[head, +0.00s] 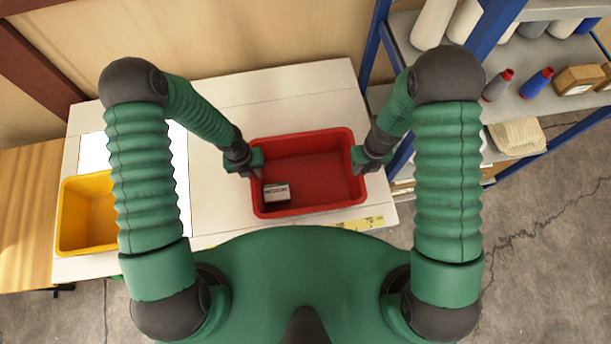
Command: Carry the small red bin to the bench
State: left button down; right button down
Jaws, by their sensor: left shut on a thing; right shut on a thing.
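The small red bin (315,165) is over the right part of the white bench (290,95), in the middle of the head view. A small pale box with a dark label (277,192) lies in its lower left corner. My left gripper (257,165) is shut on the bin's left rim. My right gripper (357,163) is shut on its right rim. The bin looks about level. I cannot tell whether its base touches the bench top.
A yellow bin (88,215) stands on the bench at the left, partly behind my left arm, beside a white sheet (95,153). A blue-framed shelf (540,95) with bottles and boxes stands at the right. A yellow tape strip (362,223) marks the bench's near edge.

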pick_arm(q)
jog(key=shift+s, duration=0.1)
dwell(0.7)
